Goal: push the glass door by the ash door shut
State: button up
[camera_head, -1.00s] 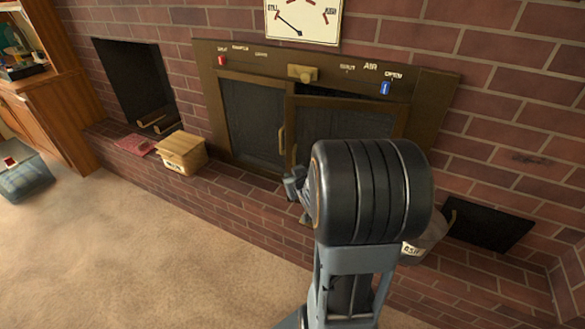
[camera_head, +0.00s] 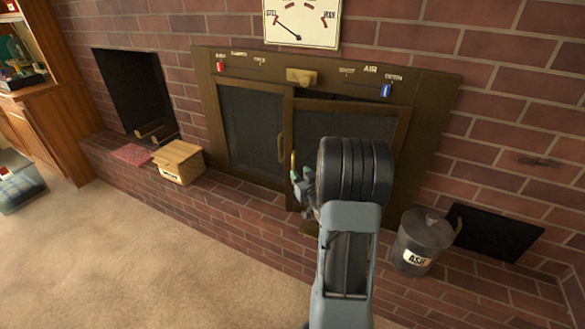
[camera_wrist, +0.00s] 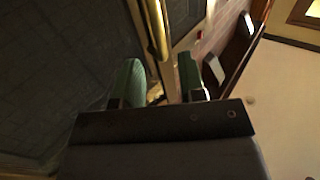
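The fireplace's right glass door (camera_head: 345,133), on the side near the ash bucket, has a brown frame and dark glass. It stands slightly ajar, with a dark gap along its top. Its upright brass handle (camera_head: 293,163) is at its left edge and also shows in the wrist view (camera_wrist: 156,28). My gripper (camera_head: 302,176) is at that left edge, close to the handle. In the wrist view its two green fingers (camera_wrist: 160,80) are apart, with the door edge beyond the gap. I cannot tell whether they touch the door. My arm hides the door's lower right part.
The left glass door (camera_head: 252,128) looks shut. An ash bucket (camera_head: 418,258) stands on the brick hearth (camera_head: 245,215), beside a dark rectangular opening (camera_head: 497,233). A wooden box (camera_head: 180,163) sits at the hearth's left. The carpet in front is clear.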

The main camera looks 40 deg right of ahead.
aim_at(294, 166)
jog(key=shift+w+d+b, duration=0.15)
jog(key=shift+w+d, duration=0.05)
jog(key=shift+w, duration=0.8)
jog(key=shift+w+d+b, duration=0.1)
jog(key=shift+w+d, duration=0.05)
jog(key=shift+w, duration=0.8)
jog(key=shift+w+d+b, duration=0.15)
jog(key=shift+w+d, duration=0.05)
jog(key=shift+w, duration=0.8)
grip_shut()
